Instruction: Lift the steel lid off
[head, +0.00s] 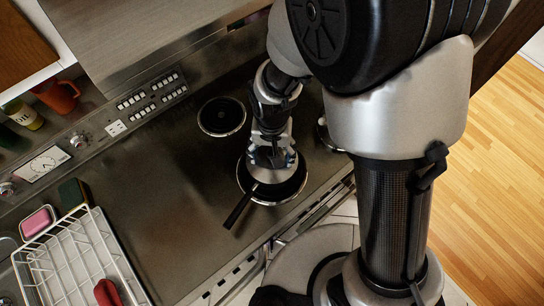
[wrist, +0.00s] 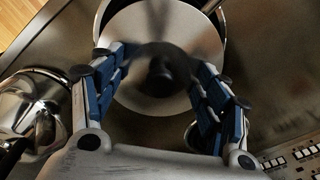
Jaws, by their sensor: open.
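The steel lid (wrist: 190,30) is a round, shiny disc with a dark knob (wrist: 160,78) in its middle. It sits on a pan (head: 297,188) whose black handle (head: 240,207) points to the lower left in the head view. My gripper (wrist: 160,62) is open above the lid, with its blue-padded fingers on either side of the knob. No contact with the knob is visible. In the head view my gripper (head: 272,160) hides most of the lid.
A shiny steel pot (wrist: 28,105) stands close to the pan, left in the wrist view. A bare coil burner (head: 222,117) lies behind. A control panel (head: 150,98) runs along the back. A white dish rack (head: 75,250) is at lower left. The counter between is clear.

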